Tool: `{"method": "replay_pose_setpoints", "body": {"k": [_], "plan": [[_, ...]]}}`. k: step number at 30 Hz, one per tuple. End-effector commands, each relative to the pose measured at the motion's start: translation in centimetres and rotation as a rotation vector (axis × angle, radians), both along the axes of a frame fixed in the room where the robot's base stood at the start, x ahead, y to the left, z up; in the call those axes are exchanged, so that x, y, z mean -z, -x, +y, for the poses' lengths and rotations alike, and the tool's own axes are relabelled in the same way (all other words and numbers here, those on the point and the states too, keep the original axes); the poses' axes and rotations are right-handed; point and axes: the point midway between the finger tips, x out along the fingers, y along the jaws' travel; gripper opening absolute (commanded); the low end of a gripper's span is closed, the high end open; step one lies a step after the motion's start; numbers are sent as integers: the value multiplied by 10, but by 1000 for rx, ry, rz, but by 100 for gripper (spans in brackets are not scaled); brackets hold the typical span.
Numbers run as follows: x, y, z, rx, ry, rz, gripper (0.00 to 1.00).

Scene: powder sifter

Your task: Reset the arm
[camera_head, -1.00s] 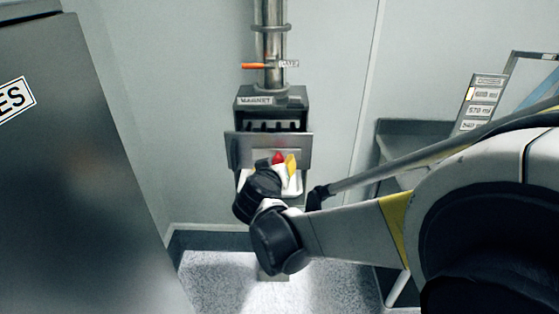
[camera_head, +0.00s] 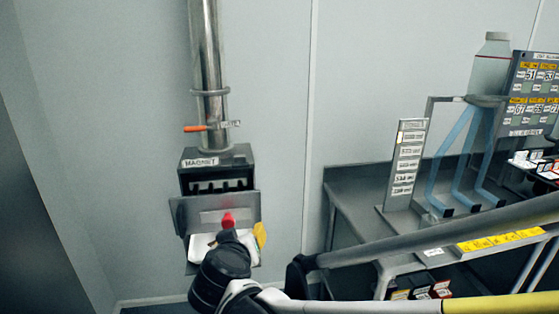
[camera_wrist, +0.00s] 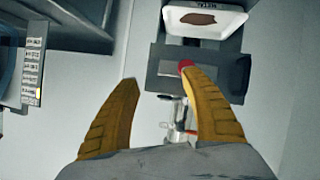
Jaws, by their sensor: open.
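My gripper (camera_wrist: 158,82) is open in the wrist view, its two yellow fingers spread with nothing between them. In the head view, one yellow finger shows beside the magnet housing's front plate (camera_head: 190,215). A red knob (camera_head: 228,220) stands out from that plate. In the wrist view the red knob (camera_wrist: 186,64) appears at the tip of the right finger; I cannot tell whether they touch. A white tray (camera_head: 200,243) is below the plate, partly hidden by my wrist. In the wrist view the tray (camera_wrist: 228,27) holds brown powder.
The magnet housing (camera_head: 245,158) hangs under a steel pipe (camera_head: 207,60) with an orange handle (camera_head: 195,128). At right, a grey bench (camera_head: 350,180) bears a label board (camera_head: 404,165), a blue-legged stand (camera_head: 440,170) with a bottle (camera_head: 490,65), and small boxes. Bare wall lies between.

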Motion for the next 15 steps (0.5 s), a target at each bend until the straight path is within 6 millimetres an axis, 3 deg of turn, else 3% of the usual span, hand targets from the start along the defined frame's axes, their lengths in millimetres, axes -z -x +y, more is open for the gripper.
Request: {"method": "replay_pose_setpoints", "body": {"k": [1,3,6,9,12,15], "plan": [[-3,0,-38,43,1,39,54],[-4,9,-92,99,-1,113,54],[-1,35,-166,169,-21,225,54],[5,72,-224,220,-59,326,54],[14,112,-264,253,-114,405,54],[23,148,-287,271,-171,458,54]]}}
